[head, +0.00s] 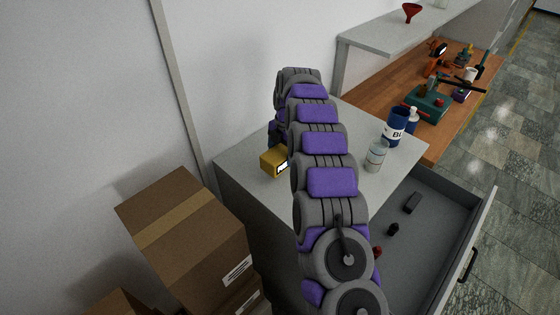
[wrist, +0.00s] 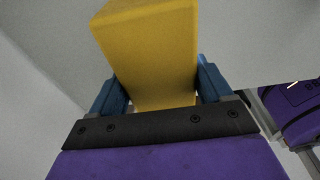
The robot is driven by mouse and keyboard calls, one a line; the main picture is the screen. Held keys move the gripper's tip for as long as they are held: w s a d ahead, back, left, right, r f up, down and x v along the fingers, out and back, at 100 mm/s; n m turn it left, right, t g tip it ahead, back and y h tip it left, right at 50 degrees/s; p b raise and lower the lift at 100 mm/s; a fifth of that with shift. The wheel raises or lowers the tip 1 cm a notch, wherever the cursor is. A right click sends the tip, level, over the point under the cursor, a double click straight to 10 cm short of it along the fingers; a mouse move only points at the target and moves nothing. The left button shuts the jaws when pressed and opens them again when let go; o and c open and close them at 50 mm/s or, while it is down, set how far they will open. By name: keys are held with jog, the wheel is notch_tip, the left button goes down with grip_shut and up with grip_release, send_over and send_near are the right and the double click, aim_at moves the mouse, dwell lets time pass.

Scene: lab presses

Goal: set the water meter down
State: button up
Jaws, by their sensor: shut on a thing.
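The water meter is a yellow box (head: 273,161) with a small dark-and-white face, over the left part of the grey cabinet top (head: 350,115) in the head view. In the wrist view the yellow box (wrist: 155,50) fills the space between the two blue fingers of my gripper (wrist: 160,88), which is shut on it. In the head view my arm hides most of the gripper. I cannot tell whether the box touches the cabinet top.
An open drawer (head: 430,215) holds small dark items. Cardboard boxes (head: 185,225) stand at left. A shelf (head: 400,32) overhangs a wooden bench (head: 440,145).

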aim_at(284, 147)
jog(key=shift+a, duration=0.35)
jog(key=shift+f, duration=0.2)
notch_tip(284, 147, down, 3)
jog(key=shift+f+b, duration=0.15)
jog(key=shift+b, duration=0.15)
jog(key=o, duration=1.2)
jog(key=r, duration=0.3)
jog(key=w+d+r+p, duration=0.1)
jog(key=r, duration=0.7)
jog(key=shift+w+d+p, duration=0.15)
jog(key=shift+p, duration=0.25)
jog(key=shift+r, duration=0.5)
